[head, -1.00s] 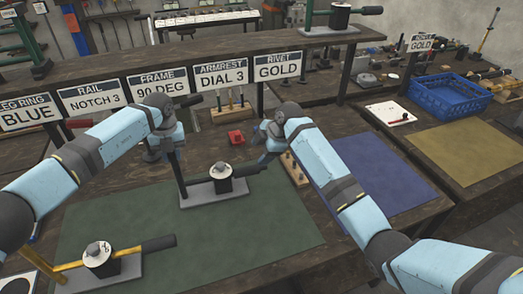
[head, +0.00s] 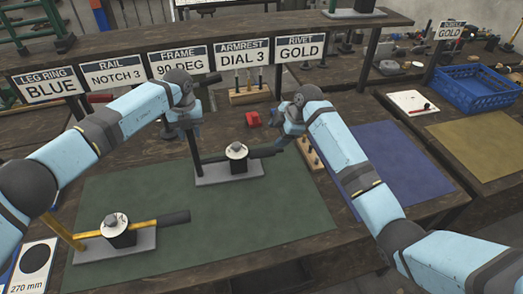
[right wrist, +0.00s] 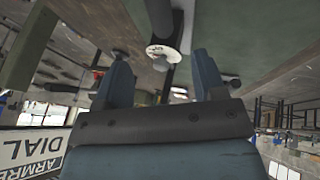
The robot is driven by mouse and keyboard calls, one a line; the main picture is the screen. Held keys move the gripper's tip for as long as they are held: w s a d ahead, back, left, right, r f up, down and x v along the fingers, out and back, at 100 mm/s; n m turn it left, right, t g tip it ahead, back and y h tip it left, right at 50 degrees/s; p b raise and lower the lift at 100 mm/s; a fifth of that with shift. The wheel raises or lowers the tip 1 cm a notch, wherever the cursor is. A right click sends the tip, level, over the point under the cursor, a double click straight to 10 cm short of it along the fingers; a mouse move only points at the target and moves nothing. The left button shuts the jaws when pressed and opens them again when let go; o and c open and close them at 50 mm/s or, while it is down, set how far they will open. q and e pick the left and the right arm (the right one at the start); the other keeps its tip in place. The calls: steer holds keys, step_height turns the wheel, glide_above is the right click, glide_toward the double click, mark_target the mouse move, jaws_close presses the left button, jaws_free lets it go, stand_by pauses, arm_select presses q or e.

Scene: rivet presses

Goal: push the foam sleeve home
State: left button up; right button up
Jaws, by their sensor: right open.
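The far press (head: 237,151) has a black body with a white round top and a lever running right. A dark foam sleeve (head: 265,151) is on that lever; how far on it sits I cannot tell. My right gripper (head: 291,127) is open just behind and right of the sleeve's outer end. In the right wrist view, its spread fingers (right wrist: 164,82) face the press's white top (right wrist: 163,52); a dark bar behind shows between them. My left gripper (head: 180,128) hangs by the far press's upright, its jaws unclear. A near press (head: 118,235) has a yellow lever with a dark sleeve (head: 174,218).
Both presses stand on a green mat (head: 250,215). A blue mat (head: 385,165) lies to the right. A red object (head: 253,119) and a wooden peg rack (head: 249,95) are behind. Signs (head: 242,62) line the shelf. A blue crate (head: 476,92) stands on the right bench.

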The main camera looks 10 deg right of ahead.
arm_select(q)
steer(key=shift+o, duration=1.3)
